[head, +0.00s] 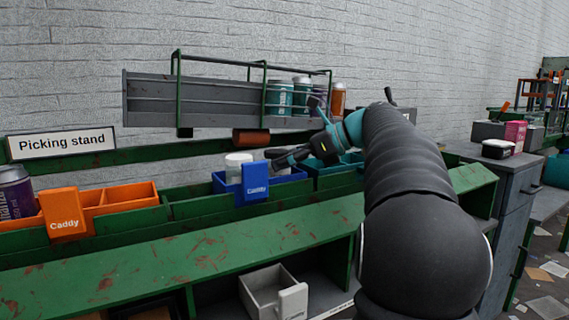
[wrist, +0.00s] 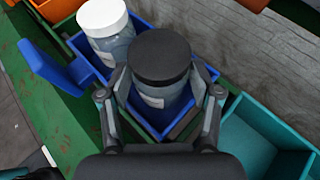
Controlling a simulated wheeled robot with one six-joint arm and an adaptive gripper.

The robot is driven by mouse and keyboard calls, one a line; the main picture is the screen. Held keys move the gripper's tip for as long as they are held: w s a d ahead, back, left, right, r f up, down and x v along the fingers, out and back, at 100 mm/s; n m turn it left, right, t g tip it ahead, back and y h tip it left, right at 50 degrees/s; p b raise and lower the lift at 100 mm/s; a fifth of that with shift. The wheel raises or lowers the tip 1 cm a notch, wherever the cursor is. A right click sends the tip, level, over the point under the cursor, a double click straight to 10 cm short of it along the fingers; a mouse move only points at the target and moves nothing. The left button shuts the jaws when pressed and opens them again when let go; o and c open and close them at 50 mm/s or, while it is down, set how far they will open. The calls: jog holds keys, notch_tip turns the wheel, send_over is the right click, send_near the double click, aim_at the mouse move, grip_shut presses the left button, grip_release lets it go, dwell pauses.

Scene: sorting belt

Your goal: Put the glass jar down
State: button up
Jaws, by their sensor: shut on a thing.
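My gripper (wrist: 160,88) is shut on a glass jar (wrist: 163,101) with a dark lid and a pale label. The jar is upright in the wrist view, over or inside the right part of the blue caddy (wrist: 78,44). I cannot tell whether its base touches the caddy floor. In the head view my gripper (head: 277,157) is over the right side of the blue caddy (head: 255,184) and mostly hides the held jar. A second jar with a white lid (wrist: 103,16) stands in the caddy's left part; it also shows in the head view (head: 238,165).
A teal caddy (wrist: 262,140) is close on the right. An orange caddy (head: 66,214) with a dark purple can (head: 15,192) stands left. A grey shelf (head: 150,100) with green rails and several containers hangs above. The green ledge (head: 200,250) in front is clear.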

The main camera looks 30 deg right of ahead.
jog(key=o, duration=1.2)
jog(key=shift+f, duration=0.1)
jog(key=shift+s+d+r, duration=0.15)
jog(key=shift+r, duration=0.15)
jog(key=p+v, duration=0.3)
jog(key=v, duration=0.8)
jog(key=shift+s+d+r, duration=0.1)
jog(key=shift+s+d, duration=0.05)
jog(key=shift+s, duration=0.1)
